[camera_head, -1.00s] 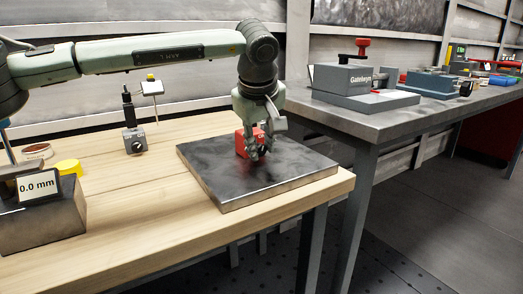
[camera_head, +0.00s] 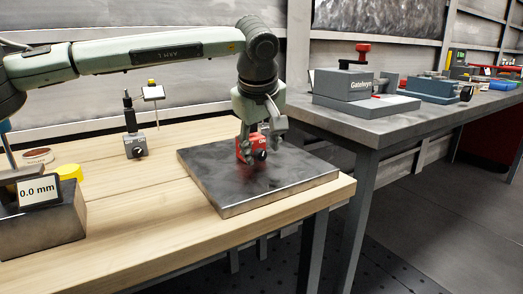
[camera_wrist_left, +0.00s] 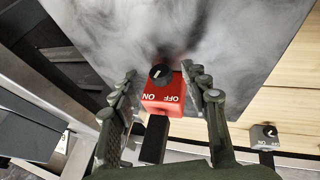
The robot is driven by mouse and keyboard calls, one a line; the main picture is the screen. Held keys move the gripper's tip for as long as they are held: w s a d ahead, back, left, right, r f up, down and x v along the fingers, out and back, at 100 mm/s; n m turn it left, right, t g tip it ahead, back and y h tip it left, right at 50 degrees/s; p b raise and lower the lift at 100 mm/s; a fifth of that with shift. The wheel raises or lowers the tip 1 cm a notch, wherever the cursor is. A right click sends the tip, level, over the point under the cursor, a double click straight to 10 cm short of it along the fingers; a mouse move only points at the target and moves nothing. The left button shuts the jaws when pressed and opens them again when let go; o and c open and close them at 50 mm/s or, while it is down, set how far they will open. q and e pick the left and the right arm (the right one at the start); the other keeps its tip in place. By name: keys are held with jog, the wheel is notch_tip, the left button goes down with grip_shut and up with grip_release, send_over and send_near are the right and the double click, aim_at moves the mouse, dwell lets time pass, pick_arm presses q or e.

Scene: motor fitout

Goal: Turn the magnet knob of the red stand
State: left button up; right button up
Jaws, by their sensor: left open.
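The red stand (camera_head: 244,151) is a small red block on the dark steel plate (camera_head: 215,185), with a round black knob (camera_head: 261,155) on its front. In the left wrist view the red block (camera_wrist_left: 162,97) shows its ON and OFF labels. Its black knob (camera_wrist_left: 160,75) has a white mark, and a black post (camera_wrist_left: 153,138) extends from the block. My left gripper (camera_head: 263,146) is open just above and around the stand. Its fingers (camera_wrist_left: 162,75) lie on either side of the block and knob, apart from the knob. My right gripper is not in view.
A grey stand (camera_head: 136,144) with a post and small white plate stands behind on the wooden bench (camera_head: 120,215). A steel block with a 0.0 mm display (camera_head: 40,190) and a yellow cap (camera_head: 69,171) are at left. A grey Gatelwyn device (camera_head: 343,84) sits on the right bench.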

pick_arm(q)
jog(key=v, duration=1)
jog(key=shift+s+r, duration=0.2)
jog(key=shift+r, duration=0.15)
